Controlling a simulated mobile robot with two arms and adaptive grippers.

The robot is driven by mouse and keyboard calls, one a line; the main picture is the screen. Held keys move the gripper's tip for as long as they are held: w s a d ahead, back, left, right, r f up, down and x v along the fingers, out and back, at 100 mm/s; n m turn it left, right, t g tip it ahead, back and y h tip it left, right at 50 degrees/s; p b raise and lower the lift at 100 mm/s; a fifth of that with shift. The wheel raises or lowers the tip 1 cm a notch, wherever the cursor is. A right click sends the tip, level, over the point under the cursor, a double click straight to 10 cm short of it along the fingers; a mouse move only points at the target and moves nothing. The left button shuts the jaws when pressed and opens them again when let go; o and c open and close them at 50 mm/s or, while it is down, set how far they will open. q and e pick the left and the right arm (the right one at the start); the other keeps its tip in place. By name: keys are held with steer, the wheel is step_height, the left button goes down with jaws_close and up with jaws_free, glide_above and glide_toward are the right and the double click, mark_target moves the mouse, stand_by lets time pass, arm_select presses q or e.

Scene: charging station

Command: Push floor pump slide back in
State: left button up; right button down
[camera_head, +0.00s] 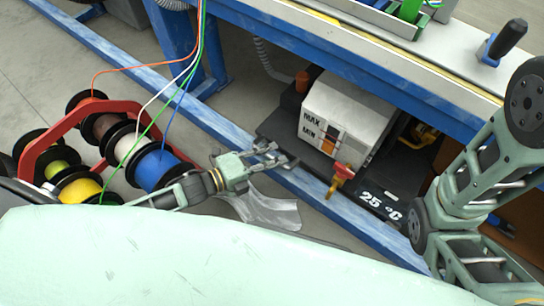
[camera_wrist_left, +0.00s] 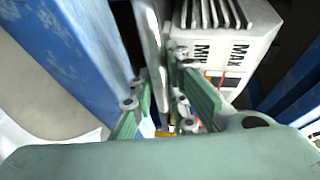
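The floor pump is a pale box (camera_head: 345,115) marked MAX and MIN. It sits on a black slide (camera_head: 375,180) labelled 25 °C, low under the blue-framed table. A red and yellow valve (camera_head: 340,178) is at its front. My left gripper (camera_head: 277,157) is at the slide's left front end, over the blue floor rail; contact cannot be told. Its fingers stand apart with nothing clearly held. In the left wrist view the pump box (camera_wrist_left: 225,45) lies just beyond the fingers (camera_wrist_left: 172,100). My right arm shows at the right; its gripper is out of frame.
A red rack (camera_head: 75,112) with several coloured wire spools stands at the left, its wires running up to the table. The blue floor rail (camera_head: 130,62) runs diagonally in front of the slide. A clear, sheet-like thing (camera_head: 268,212) lies below my left gripper.

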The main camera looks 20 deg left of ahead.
arm_select(q)
jaws_close()
steer(key=shift+w+d+r+p, duration=0.15)
steer(key=shift+w+p, duration=0.3)
steer(key=shift+w, duration=0.2)
steer(key=o, duration=0.5)
jaws_free()
steer(key=shift+d, duration=0.1)
steer(key=shift+o, duration=0.2)
steer(key=shift+v, duration=3.7)
